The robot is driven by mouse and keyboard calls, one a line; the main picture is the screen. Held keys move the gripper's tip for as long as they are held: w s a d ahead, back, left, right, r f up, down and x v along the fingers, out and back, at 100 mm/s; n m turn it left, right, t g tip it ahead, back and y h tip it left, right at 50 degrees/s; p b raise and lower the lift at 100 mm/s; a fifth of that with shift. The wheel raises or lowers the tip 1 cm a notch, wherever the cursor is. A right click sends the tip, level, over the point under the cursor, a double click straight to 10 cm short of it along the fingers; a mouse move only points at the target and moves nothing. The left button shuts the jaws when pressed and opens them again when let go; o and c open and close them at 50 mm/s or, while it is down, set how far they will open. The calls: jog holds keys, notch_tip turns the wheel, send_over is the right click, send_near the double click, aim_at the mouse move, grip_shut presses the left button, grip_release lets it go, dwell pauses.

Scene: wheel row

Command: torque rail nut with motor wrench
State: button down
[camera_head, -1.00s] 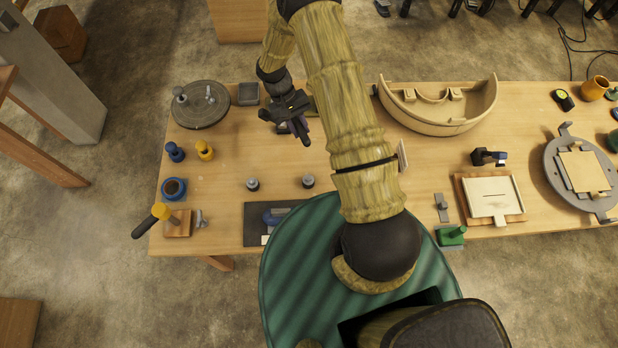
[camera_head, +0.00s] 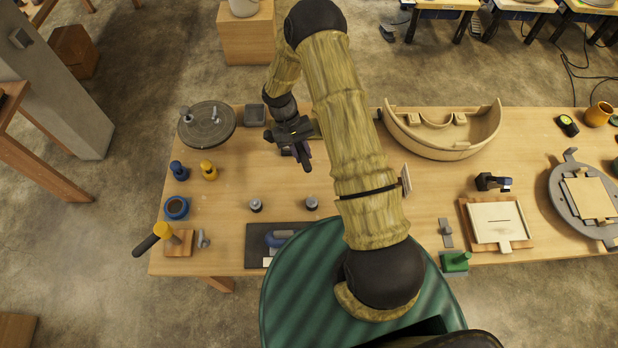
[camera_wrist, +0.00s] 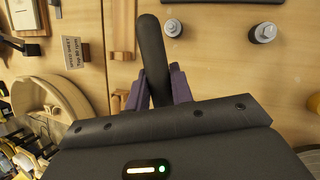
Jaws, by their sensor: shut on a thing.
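My gripper (camera_head: 298,150) is over the back left half of the wooden bench. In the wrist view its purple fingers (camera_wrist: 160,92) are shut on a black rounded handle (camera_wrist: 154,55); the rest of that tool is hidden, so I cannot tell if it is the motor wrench. Two small grey, dark-based, nut-like pieces stand apart on the bench, the left one (camera_head: 255,205) and the right one (camera_head: 311,203). They also show at the top of the wrist view (camera_wrist: 262,32). I cannot tell which is the rail nut. A black and blue tool (camera_head: 492,182) lies on the right.
A round grey plate (camera_head: 207,123) with pegs is at the back left. A curved wooden tray (camera_head: 440,150) is at the back right. A dark mat (camera_head: 258,240) lies at the front, and a yellow-headed mallet (camera_head: 160,231) at the front left. Bare bench surrounds the nut-like pieces.

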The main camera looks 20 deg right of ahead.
jog(key=s+a+f+m+t+y+b, duration=0.4)
jog(key=a+f+m+y+b, duration=0.3)
jog(key=m, duration=1.5)
jog(key=a+f+b, duration=0.2)
jog(key=a+b, duration=0.2)
jog(key=shift+a+f+y, duration=0.15)
jog(key=shift+f+y, duration=0.15)
jog(key=shift+s+r, duration=0.1)
jog(key=shift+s, duration=0.05)
jog(key=s+n+g, duration=0.1)
jog(key=s+n, duration=0.1)
jog(key=s+n+g+h+p, duration=0.1)
jog(key=s+n, duration=0.1)
jog(key=s, duration=0.1)
jog(key=s+n+p, duration=0.1)
jog(key=s+n, duration=0.1)
jog(key=s, duration=0.1)
jog(key=shift+a+f+n+g, duration=0.2)
jog(key=shift+f+n+g, duration=0.1)
jog(key=shift+n+g, duration=0.1)
jog(key=shift+w+f, duration=0.15)
jog(key=shift+f, duration=0.05)
